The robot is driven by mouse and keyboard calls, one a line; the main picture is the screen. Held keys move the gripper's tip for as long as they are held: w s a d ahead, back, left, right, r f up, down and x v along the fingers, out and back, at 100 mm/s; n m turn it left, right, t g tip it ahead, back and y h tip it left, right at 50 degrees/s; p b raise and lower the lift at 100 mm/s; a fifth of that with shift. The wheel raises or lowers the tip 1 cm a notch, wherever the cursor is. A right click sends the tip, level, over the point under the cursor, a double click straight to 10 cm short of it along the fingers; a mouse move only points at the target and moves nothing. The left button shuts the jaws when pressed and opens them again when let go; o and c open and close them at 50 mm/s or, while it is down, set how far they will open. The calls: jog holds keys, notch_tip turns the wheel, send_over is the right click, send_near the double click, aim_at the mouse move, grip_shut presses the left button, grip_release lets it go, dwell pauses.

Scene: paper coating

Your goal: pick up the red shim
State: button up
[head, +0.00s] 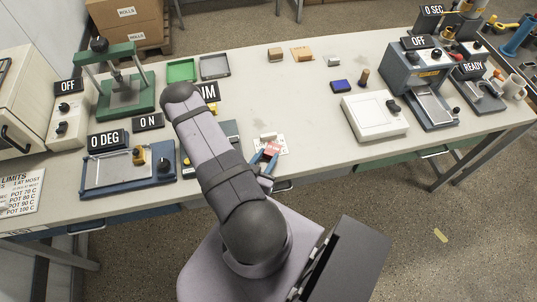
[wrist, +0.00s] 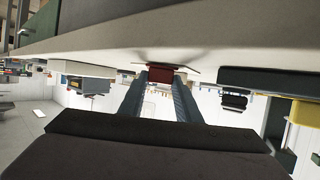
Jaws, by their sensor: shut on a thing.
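The red shim (head: 272,149) is small and flat, at the front middle of the bench on a white printed card (head: 283,146). My gripper (head: 267,157), with blue fingers, reaches it from the front and is shut on it. In the wrist view the shim (wrist: 160,73) sits between the two fingertips (wrist: 160,80). I cannot tell whether it still touches the card or is slightly raised.
A small pale block (head: 268,136) stands just behind the shim. A white scale-like device (head: 375,117) and a blue block (head: 340,86) are to the right. A blue-framed plate device (head: 121,171) is to the left. The bench middle is mostly clear.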

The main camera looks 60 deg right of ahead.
jog(key=shift+r, duration=0.15)
notch_tip(320, 180, up, 10)
jog(key=p, duration=0.8)
jog(key=w+d+r+b, duration=0.2)
jog(key=w+r+b, duration=0.2)
jog(key=w+r, duration=0.25)
jog(key=s+a+f+m+g+b, duration=0.1)
jog(key=s+f+b, duration=0.3)
jog(key=f, duration=0.4)
jog(key=shift+s+f+m+g+b, duration=0.3)
jog(key=shift+s+f+m+g, duration=0.1)
jog(key=shift+s+g, duration=0.15)
jog(key=shift+a, duration=0.1)
